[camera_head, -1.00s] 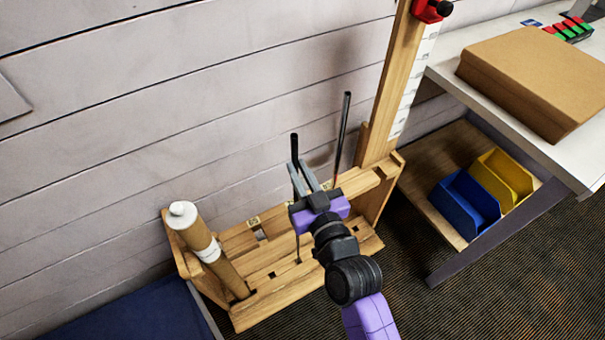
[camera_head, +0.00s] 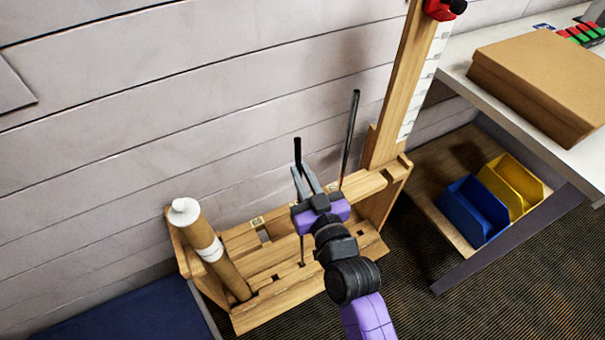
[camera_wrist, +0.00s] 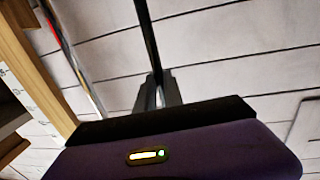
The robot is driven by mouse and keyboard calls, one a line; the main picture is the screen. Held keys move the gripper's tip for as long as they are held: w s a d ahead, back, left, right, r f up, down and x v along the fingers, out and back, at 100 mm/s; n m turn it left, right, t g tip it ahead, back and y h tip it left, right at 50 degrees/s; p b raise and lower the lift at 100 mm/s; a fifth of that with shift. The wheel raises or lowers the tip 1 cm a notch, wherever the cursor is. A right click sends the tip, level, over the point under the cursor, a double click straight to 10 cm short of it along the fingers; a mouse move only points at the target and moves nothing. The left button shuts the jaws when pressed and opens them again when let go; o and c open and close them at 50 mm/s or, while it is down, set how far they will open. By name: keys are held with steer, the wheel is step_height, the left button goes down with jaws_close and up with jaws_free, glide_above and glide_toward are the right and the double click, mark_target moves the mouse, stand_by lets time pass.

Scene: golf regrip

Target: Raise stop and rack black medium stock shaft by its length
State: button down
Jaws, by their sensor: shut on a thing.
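My gripper (camera_head: 306,180) is shut on a thin black shaft (camera_head: 298,152), which stands close to upright over the wooden rack (camera_head: 285,295). In the wrist view the black shaft (camera_wrist: 147,35) runs up from between the gripper fingers (camera_wrist: 157,90). The shaft's lower part shows below my gripper and reaches down to the rack's lower board; whether it sits in a slot is unclear. The red stop (camera_head: 438,9) with a black knob is high on the upright wooden post (camera_head: 404,85), which carries a white scale (camera_head: 424,80).
Another dark shaft (camera_head: 350,135) stands in the rack right of my gripper. A cardboard tube (camera_head: 208,245) with a white cap leans at the rack's left. At right are a table with a brown box (camera_head: 540,75), and blue (camera_head: 470,212) and yellow (camera_head: 515,185) bins below.

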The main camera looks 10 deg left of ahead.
steer(key=c, duration=1.4)
jaws_free()
steer(key=shift+o, duration=0.2)
steer(key=v, duration=0.7)
steer(key=shift+s+b, duration=0.4)
steer(key=shift+d, duration=0.1)
